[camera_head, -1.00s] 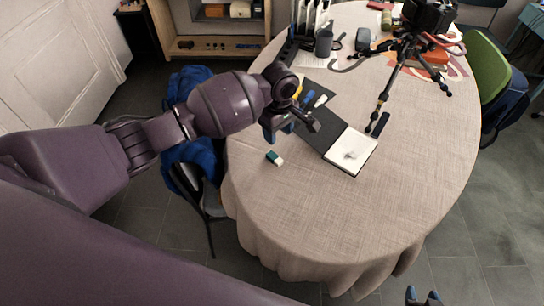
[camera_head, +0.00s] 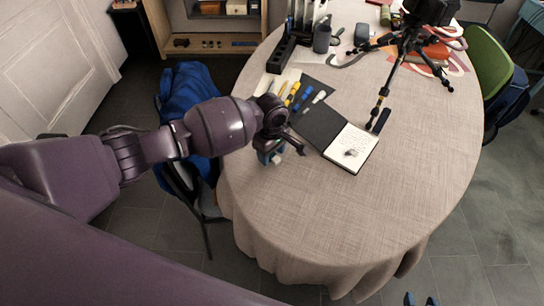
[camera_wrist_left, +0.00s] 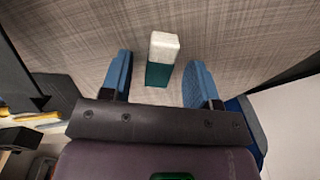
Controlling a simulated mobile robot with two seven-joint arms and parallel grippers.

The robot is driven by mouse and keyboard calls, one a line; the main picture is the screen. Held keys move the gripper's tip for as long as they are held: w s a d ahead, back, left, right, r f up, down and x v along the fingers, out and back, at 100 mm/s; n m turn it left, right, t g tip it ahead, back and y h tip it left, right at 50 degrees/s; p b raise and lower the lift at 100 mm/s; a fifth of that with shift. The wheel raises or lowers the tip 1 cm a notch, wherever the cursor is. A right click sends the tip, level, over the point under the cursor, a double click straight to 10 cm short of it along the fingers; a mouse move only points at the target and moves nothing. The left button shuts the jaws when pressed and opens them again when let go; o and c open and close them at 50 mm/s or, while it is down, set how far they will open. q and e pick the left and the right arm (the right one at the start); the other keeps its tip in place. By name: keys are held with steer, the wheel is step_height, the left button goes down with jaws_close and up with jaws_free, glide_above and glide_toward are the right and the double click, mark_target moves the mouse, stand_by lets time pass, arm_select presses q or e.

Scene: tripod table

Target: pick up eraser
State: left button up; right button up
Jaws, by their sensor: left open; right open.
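The eraser (camera_wrist_left: 162,60) is a small block, part white and part green, on the tablecloth in the left wrist view. It lies between the two blue fingertips of my left gripper (camera_wrist_left: 160,80), with gaps on both sides. In the head view my left gripper (camera_head: 270,155) is low over the left edge of the table (camera_head: 290,215), and the eraser is mostly hidden by it. My left gripper is open. My right gripper (camera_head: 421,300) shows only its blue fingertips at the bottom edge, open, away from the table.
An open notebook (camera_head: 351,148) with a black cover lies right of my left gripper. Several markers (camera_head: 294,94) lie behind it. A tripod (camera_head: 385,90) stands at the back right. A chair with a blue jacket (camera_head: 187,105) is left of the table. The front tabletop is clear.

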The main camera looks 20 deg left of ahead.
arm_select(q)
steer(key=shift+f, duration=0.3)
steer(key=c, duration=1)
arm_select(e)
steer(key=shift+w+d, duration=0.1)
steer(key=shift+d, duration=0.05)
arm_select(q)
steer(key=shift+r, duration=0.1)
